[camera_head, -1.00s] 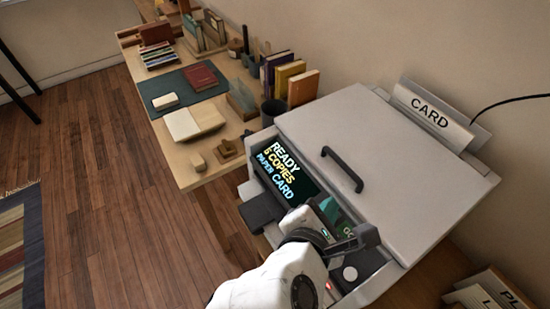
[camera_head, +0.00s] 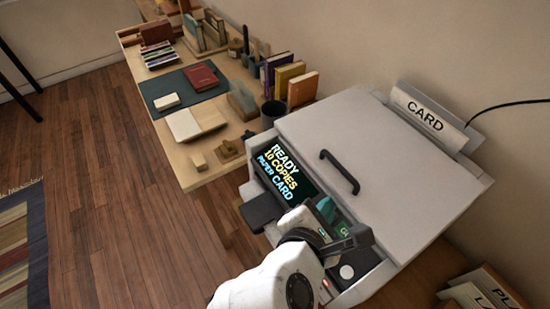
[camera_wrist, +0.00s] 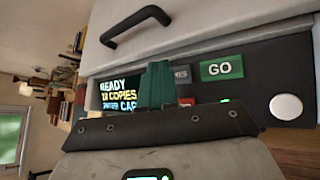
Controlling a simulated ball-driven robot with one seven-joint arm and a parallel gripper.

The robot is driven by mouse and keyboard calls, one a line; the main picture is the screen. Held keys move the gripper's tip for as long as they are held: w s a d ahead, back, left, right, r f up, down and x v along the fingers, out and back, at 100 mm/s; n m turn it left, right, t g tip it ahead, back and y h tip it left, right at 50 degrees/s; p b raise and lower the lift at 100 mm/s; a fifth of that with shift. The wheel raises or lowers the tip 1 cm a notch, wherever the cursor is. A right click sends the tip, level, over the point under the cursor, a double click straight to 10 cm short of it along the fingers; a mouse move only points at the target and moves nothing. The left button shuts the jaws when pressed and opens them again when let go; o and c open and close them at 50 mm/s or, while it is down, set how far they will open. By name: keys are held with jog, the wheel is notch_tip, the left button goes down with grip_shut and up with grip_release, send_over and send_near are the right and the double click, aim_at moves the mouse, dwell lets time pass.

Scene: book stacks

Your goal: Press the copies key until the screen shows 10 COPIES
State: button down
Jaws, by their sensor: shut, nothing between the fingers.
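The copier (camera_head: 390,150) has a pale lid with a dark handle. Its screen (camera_head: 281,172) reads READY, 10 COPIES, PAPER CARD in the head view; it also shows in the wrist view (camera_wrist: 118,97), partly covered. My gripper (camera_wrist: 158,86) is shut and empty, over the copier's front key panel. In the wrist view the copies key (camera_wrist: 181,74) is mostly hidden behind my fingers, with only the end of its label showing. I cannot tell whether my fingertips touch it. The green GO key (camera_wrist: 222,68) is to the right of my fingers, with a red key (camera_wrist: 186,102) partly visible below.
A round white button (camera_wrist: 284,107) is at the panel's right end. A CARD sign (camera_head: 425,115) stands behind the copier. A desk (camera_head: 190,155) with books is at the left, and signed boxes (camera_head: 485,290) are at the lower right. Wooden floor (camera_head: 110,180) is open at the left.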

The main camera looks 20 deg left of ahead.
notch_tip(320, 180, up, 6)
jog(key=s+a+p, duration=0.1)
jog(key=p, duration=0.7)
jog(key=shift+s+f, duration=0.15)
jog(key=shift+s, duration=0.1)
jog(key=shift+a+f, duration=0.1)
dwell(0.6)
